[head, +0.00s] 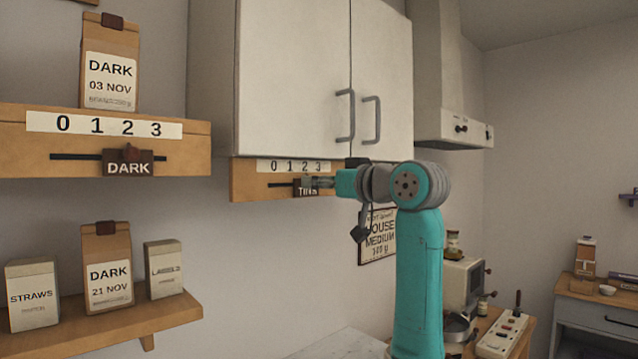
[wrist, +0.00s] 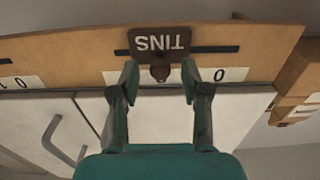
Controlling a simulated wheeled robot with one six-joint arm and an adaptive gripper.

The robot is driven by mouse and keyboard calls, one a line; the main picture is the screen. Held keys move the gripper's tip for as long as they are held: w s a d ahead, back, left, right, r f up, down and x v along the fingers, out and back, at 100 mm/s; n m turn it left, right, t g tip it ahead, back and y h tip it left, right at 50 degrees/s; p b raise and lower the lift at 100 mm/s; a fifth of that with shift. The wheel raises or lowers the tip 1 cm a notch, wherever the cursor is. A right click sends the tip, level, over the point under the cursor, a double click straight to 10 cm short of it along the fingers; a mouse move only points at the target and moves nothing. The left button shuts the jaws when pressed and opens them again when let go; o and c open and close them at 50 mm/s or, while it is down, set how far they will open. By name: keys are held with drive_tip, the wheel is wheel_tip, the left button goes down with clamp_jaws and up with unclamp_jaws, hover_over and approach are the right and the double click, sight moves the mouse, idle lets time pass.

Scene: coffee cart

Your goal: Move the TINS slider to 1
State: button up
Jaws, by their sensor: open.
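The TINS slider, a dark plate with a round knob, sits in a slot on a wooden board under the white cabinet. In the head view the TINS slider (head: 300,189) stands roughly below the 2 of its 0–3 scale (head: 290,166). The wrist view is upside down and shows the TINS plate (wrist: 160,42) with its knob (wrist: 160,73) towards me. My gripper (wrist: 159,75) is open, with one finger on each side of the knob, apparently not pinching it. The fingers hide part of the scale there. In the head view my gripper (head: 316,183) is at the plate.
Another slider marked DARK (head: 128,163) is on the shelf at left. The white cabinet (head: 295,75) is directly above the TINS board. A second scale (wrist: 20,82) shows at the left edge of the wrist view. Wall below the board is mostly clear.

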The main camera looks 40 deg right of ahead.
drive_tip(key=shift+w, duration=0.25)
clamp_jaws()
drive_tip(key=shift+a, duration=2.1)
unclamp_jaws()
drive_tip(key=shift+s, duration=0.15)
drive_tip(key=s, duration=1.1)
drive_tip(key=shift+s+d, duration=0.25)
drive_tip(key=shift+s, duration=0.15)
